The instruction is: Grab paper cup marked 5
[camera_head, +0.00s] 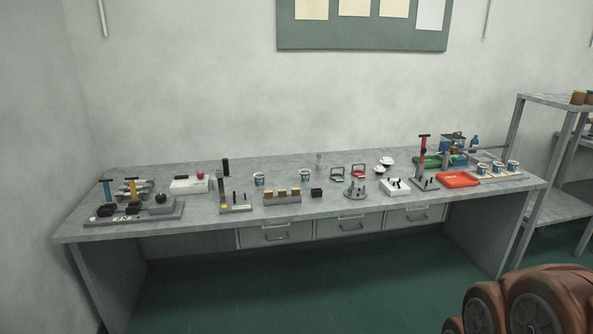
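Several small white paper cups with blue markings stand on the long grey workbench (140,170). One cup (259,179) is left of the middle, and another cup (305,174) stands a little to its right. A row of three cups is at the right end: a left one (481,169), a middle one (497,167) and a right one (513,166). The markings are too small to read, so I cannot tell which cup bears the 5. My gripper is not in view.
An orange-red tray (458,179) lies left of the three-cup row. A red-handled press (423,160), a round grey stand (355,189) and a black-topped column (226,180) stand along the bench. A metal shelf (560,104) is at the right. The green floor before the bench is clear.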

